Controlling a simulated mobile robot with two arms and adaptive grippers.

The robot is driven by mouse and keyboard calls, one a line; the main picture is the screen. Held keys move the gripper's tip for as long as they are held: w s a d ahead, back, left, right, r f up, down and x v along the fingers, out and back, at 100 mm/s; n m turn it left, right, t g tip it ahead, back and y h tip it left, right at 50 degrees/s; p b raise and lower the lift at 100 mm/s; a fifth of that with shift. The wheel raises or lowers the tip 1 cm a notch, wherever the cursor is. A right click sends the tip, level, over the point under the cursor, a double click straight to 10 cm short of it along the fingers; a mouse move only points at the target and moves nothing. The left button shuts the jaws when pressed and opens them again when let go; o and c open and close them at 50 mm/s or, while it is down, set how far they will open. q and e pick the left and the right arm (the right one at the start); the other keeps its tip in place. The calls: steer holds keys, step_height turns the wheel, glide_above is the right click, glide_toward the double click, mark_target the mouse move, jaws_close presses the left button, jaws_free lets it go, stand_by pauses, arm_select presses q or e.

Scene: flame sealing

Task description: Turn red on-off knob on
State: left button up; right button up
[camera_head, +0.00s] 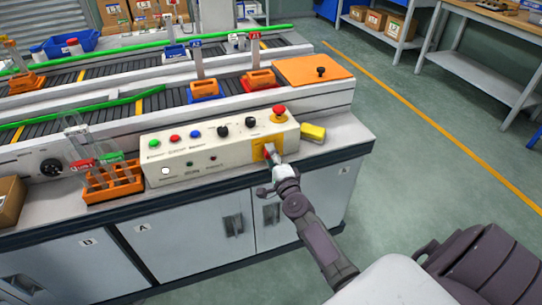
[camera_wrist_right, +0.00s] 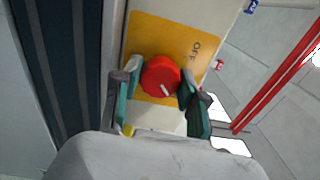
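The red on-off knob (camera_wrist_right: 160,76) sits on a yellow plate (camera_wrist_right: 150,35) with "OFF" printed on it. A white mark on the knob points to the lower right in the right wrist view. My right gripper (camera_wrist_right: 162,80) has one finger on each side of the knob, and both fingertips appear to touch it. In the head view my right gripper (camera_head: 275,160) reaches the yellow plate at the right end of the control box's front (camera_head: 215,170), covering most of the knob. My left gripper is not in view.
The control box carries a red emergency button (camera_head: 279,112), black knobs and coloured buttons on top. A yellow block (camera_head: 313,132) lies close to its right end. An orange rack (camera_head: 112,182) stands to its left. Conveyors run behind; the floor to the right is clear.

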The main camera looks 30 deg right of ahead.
steer(key=o, duration=0.3)
steer(key=shift+o, duration=0.2)
steer(key=shift+s, duration=0.1)
steer(key=v, duration=1.1)
steer(key=shift+s+a, duration=0.15)
steer(key=shift+s, duration=0.25)
steer(key=shift+r, duration=0.1)
